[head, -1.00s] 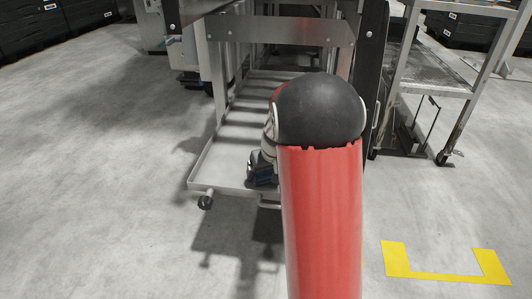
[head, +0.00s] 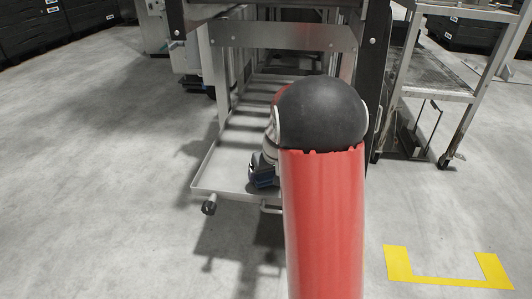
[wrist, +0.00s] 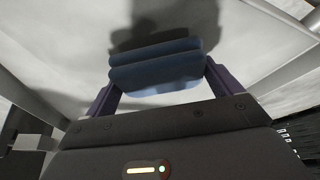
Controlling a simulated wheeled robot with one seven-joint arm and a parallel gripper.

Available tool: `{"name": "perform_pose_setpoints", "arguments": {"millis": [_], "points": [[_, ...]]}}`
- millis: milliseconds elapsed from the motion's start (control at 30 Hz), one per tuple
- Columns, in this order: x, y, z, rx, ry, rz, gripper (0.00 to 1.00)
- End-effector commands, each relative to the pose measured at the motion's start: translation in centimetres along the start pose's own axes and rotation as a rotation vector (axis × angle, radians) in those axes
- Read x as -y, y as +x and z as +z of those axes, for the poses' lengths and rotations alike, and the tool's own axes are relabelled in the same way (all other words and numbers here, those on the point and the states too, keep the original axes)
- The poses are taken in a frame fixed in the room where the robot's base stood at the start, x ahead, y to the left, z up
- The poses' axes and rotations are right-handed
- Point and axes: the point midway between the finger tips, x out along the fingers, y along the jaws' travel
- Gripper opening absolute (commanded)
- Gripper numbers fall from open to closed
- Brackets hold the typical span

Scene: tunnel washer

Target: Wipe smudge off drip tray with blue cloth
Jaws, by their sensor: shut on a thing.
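The drip tray (head: 228,180) is a long, shallow light-grey metal tray low under the washer frame. In the wrist view its pale floor (wrist: 75,60) fills the upper part. My gripper (wrist: 157,72) is shut on the blue cloth (wrist: 158,66), a folded pad between the two fingers. It is over the near end of the tray, with a dark shadow just beyond the cloth. I cannot tell whether the cloth touches the tray. No smudge can be made out.
Metal frame posts and a crossbar (head: 285,37) stand over the tray. A drain valve (head: 209,207) sticks out at its near left corner. A metal cart (head: 440,75) stands at the right. Yellow floor tape (head: 447,281) lies at lower right. The left floor is clear.

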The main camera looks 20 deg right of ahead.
Motion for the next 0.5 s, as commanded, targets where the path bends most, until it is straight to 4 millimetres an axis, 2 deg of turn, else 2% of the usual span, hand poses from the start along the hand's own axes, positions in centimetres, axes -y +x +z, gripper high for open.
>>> {"name": "perform_pose_setpoints", "arguments": {"millis": [33,500], "points": [[0.0,-1.2,-0.7,-0.006,-0.001,0.002,0.69],[0.3,-4.9,-2.8,-0.006,-0.002,0.001,0.69]]}}
